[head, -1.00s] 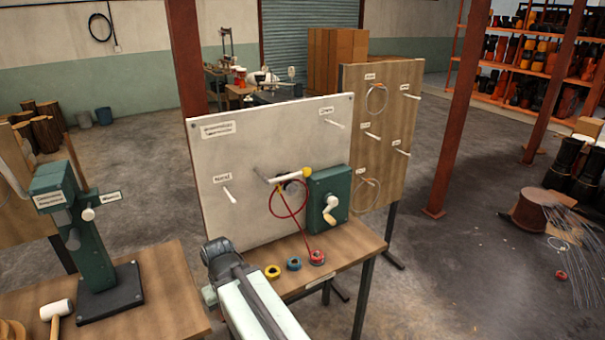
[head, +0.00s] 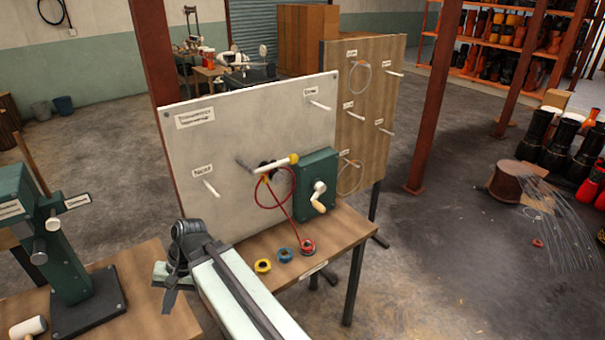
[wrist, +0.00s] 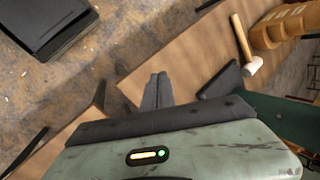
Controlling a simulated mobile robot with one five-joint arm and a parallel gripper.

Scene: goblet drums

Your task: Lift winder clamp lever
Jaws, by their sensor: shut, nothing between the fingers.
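The clamp lever (head: 275,167) is a pale bar with a yellow end, sticking out from the white board at mid-height, roughly level. A red cord loops below it and runs down to a red ring on the bench. The lever does not show in the wrist view.
Yellow (head: 263,266) and blue (head: 285,255) rings lie on the winder bench. Pegs stick out of the white board (head: 215,150). At left, a second bench bears a green post stand (head: 68,250) and a mallet (head: 28,328).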

